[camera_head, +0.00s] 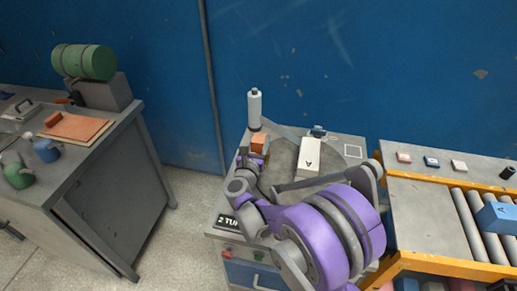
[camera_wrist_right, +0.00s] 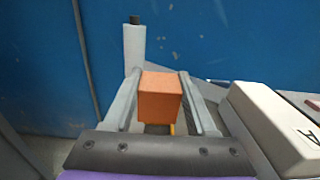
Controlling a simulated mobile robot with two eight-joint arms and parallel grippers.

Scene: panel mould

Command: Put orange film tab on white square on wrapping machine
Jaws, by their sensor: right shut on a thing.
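The orange film tab (camera_head: 258,143) is a small orange block at the left side of the wrapping machine (camera_head: 222,205). My right gripper (camera_head: 252,153) is shut on it; in the right wrist view the tab (camera_wrist_right: 160,98) sits between the two grey fingers of the gripper (camera_wrist_right: 159,80). Whether the tab touches the machine top is hard to tell. The white square (camera_head: 353,151) is a thin outline on the machine top at the far right, apart from the tab. My left gripper is not in view.
A white film roll (camera_head: 254,108) stands upright behind the tab. A white box marked A (camera_head: 308,158) lies on the round turntable (camera_head: 284,163), between tab and square. A conveyor (camera_head: 430,205) with several small blocks adjoins at right; a grey bench (camera_head: 90,160) stands at left.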

